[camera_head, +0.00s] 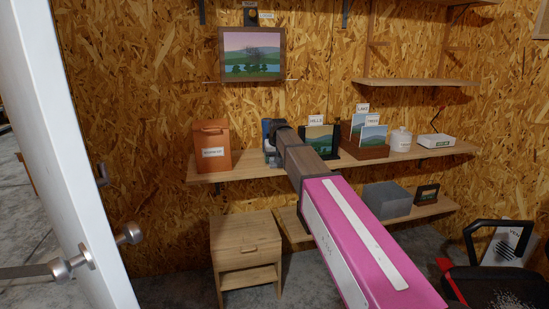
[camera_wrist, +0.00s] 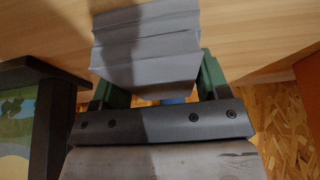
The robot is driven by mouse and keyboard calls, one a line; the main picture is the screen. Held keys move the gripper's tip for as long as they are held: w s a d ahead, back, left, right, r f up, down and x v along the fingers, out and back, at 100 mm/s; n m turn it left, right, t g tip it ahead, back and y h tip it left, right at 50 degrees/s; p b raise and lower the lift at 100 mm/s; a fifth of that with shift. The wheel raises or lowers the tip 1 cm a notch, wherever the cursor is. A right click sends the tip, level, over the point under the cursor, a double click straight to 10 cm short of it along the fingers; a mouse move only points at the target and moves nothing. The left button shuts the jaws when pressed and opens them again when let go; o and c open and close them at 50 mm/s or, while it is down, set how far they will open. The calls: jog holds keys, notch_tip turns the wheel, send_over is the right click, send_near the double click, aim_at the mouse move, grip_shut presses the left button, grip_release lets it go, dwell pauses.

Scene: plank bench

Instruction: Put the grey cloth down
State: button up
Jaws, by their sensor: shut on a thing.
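The grey cloth (camera_wrist: 147,45) is a folded, pleated block in the wrist view. My gripper (camera_wrist: 155,78) is shut on it, with a green finger showing at each side. The cloth is over the pale wooden bench top (camera_wrist: 250,25); I cannot tell whether it touches the wood. In the head view my gripper (camera_head: 270,135) is at the upper bench plank (camera_head: 240,171), between the brown bin and the HILLS picture. There my arm covers much of it, and the cloth is hard to make out.
A brown lidded bin (camera_head: 212,150) stands left of my gripper. The HILLS picture (camera_head: 319,140), a brown card box (camera_head: 366,150), a white jar (camera_head: 400,140) and a white box (camera_head: 436,141) stand to the right. A grey bin (camera_head: 388,201) is on the lower shelf.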

jog(key=o, duration=0.8)
jog(key=v, duration=1.1)
jog(key=shift+w+d+r, duration=0.1)
jog(key=shift+w+d, duration=0.2)
jog(key=shift+d, duration=0.05)
jog(key=shift+s, duration=0.1)
